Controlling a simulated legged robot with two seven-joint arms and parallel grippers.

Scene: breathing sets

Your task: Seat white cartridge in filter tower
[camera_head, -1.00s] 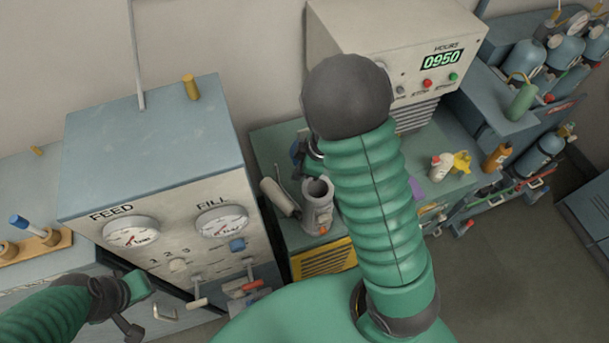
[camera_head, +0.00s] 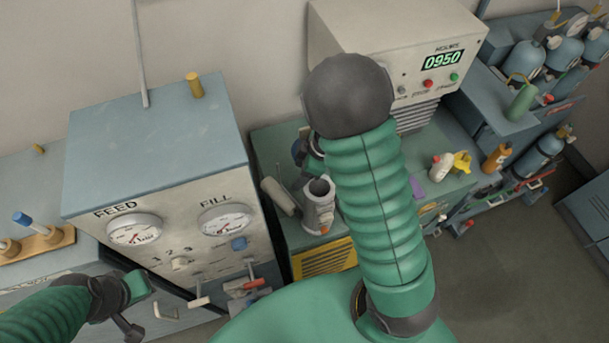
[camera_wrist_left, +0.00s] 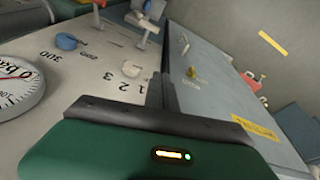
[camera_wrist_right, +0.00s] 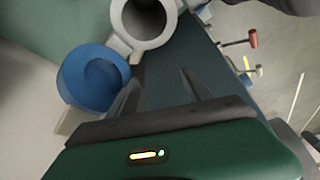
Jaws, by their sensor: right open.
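The grey filter tower (camera_head: 318,207) stands on the green bench, its round top open. It also shows at the top of the right wrist view (camera_wrist_right: 143,22), with a dark, empty-looking bore. A cream cylinder (camera_head: 279,196), apparently the white cartridge, leans or lies just left of the tower. My right gripper (camera_wrist_right: 160,88) is open with nothing between its fingers, close to the tower; my forearm mostly hides it in the head view. A blue round part (camera_wrist_right: 95,78) sits beside the tower. My left gripper (camera_wrist_left: 160,92) looks shut and empty, low in front of the gauge panel.
The FEED/FILL cabinet (camera_head: 155,140) stands left, with levers (camera_head: 245,285) jutting from its front. The cream machine (camera_head: 420,50) stands behind the bench. A white bottle (camera_head: 441,167) and an orange bottle (camera_head: 497,157) stand right. Floor at lower right is clear.

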